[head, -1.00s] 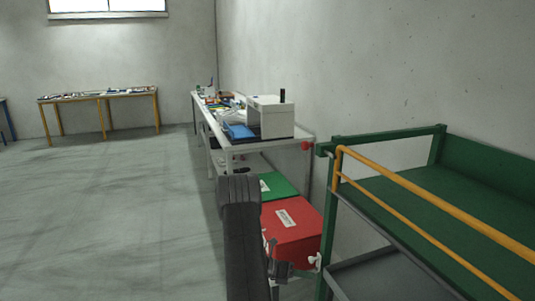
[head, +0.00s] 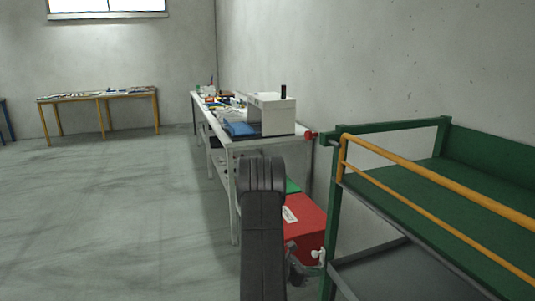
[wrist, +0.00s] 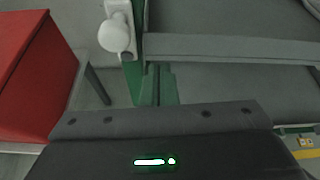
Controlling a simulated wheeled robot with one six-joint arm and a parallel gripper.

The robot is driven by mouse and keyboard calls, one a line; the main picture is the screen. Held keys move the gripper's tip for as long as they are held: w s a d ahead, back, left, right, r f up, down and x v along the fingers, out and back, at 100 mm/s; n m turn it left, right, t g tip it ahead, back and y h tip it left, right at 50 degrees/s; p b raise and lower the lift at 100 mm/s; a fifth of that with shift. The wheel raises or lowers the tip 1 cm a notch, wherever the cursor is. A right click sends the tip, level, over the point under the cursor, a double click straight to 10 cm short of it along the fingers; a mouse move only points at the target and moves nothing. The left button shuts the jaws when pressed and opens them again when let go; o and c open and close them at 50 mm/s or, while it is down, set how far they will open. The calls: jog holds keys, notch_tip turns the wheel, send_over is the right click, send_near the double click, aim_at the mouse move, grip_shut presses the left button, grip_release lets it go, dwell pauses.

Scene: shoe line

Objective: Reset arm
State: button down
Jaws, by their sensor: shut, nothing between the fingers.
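My arm (head: 263,225) rises dark and upright in the lower middle of the head view. My gripper (head: 302,272) is low beside it, partly hidden by the arm, in front of the red box and close to the green cart. In the wrist view the gripper (wrist: 157,85) shows as narrow fingers together beyond the dark wrist housing. It is shut and holds nothing.
The green cart (head: 390,185) with yellow rails stands close on the right. A white knob (wrist: 115,35) is near the gripper. Floor on the left is clear.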

jog(key=shift+s+a+f+m+t+y+b, duration=0.1)
jog(key=shift+s+f+m+t+y+b, duration=0.15)
jog(key=shift+f+m+t+y+b, duration=0.4)
jog(key=shift+s+a+f+m+t+y+b, duration=0.1)
jog(key=shift+s+f+m+t+y+b, duration=0.25)
jog(key=shift+m+b, duration=0.6)
jog(key=shift+w, duration=0.15)
jog(key=shift+r, duration=0.1)
